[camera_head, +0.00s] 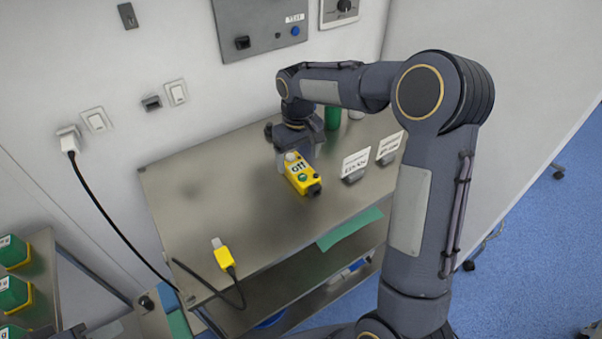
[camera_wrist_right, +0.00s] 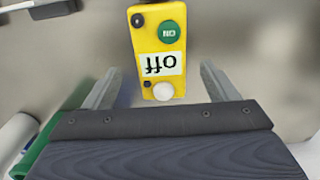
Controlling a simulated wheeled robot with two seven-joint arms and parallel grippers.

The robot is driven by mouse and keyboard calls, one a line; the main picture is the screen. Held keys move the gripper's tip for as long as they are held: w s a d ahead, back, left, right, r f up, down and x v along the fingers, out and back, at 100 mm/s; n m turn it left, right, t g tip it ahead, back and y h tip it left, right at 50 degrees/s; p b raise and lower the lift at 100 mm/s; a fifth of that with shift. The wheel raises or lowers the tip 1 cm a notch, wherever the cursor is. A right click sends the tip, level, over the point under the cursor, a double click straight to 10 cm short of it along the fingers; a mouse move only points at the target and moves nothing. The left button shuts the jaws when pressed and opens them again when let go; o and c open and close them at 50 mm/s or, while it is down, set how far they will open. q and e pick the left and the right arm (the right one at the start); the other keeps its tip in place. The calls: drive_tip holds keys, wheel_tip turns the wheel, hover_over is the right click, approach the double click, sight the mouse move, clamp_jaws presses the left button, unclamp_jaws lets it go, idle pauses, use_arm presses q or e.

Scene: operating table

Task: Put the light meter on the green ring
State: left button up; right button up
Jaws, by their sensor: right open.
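The yellow light meter (camera_head: 299,174) has an "Off" label, a green button and a white dome. It lies on the metal table, just below my right gripper (camera_head: 296,152) in the head view. In the right wrist view the meter (camera_wrist_right: 158,45) lies ahead, its white-dome end between the two fingers of my open right gripper (camera_wrist_right: 160,75). I see a gap on each side, so the gripper is not closed on it. I cannot make out a green ring in either view. My left gripper is out of view.
A green cylinder (camera_head: 332,118) stands behind the meter. Two white label cards (camera_head: 356,164) stand to its right. A yellow plug (camera_head: 224,257) on a black cable lies at the table's front left. The left-middle of the metal table (camera_head: 205,205) is clear. Green boxes (camera_head: 14,291) stand far left.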

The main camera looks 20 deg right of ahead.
sight(299, 167)
wheel_tip(299, 167, down, 4)
drive_tip(key=shift+s+f, duration=0.1)
drive_tip(key=shift+s, duration=0.05)
drive_tip(key=c, duration=1.3)
drive_tip(key=shift+r, duration=0.2)
drive_tip(key=shift+r, duration=0.6)
drive_tip(key=s+r, duration=0.1)
drive_tip(key=r, duration=0.1)
drive_tip(key=s+r, duration=0.2)
drive_tip(key=r, duration=0.1)
drive_tip(key=s+a+r, duration=0.1)
drive_tip(key=r, duration=0.1)
drive_tip(key=shift+s+r, duration=0.25)
drive_tip(key=shift+s, duration=0.05)
drive_tip(key=shift+s+a+r+b, duration=0.3)
drive_tip(key=shift+s+r, duration=0.4)
drive_tip(key=shift+s, duration=0.85)
drive_tip(key=shift+s+a+r+b, duration=0.2)
drive_tip(key=shift+s+a+r, duration=0.35)
drive_tip(key=shift+s, duration=0.95)
drive_tip(key=shift+s+a+r+b, duration=0.25)
drive_tip(key=shift+s+r, duration=0.55)
drive_tip(key=shift+s, duration=0.75)
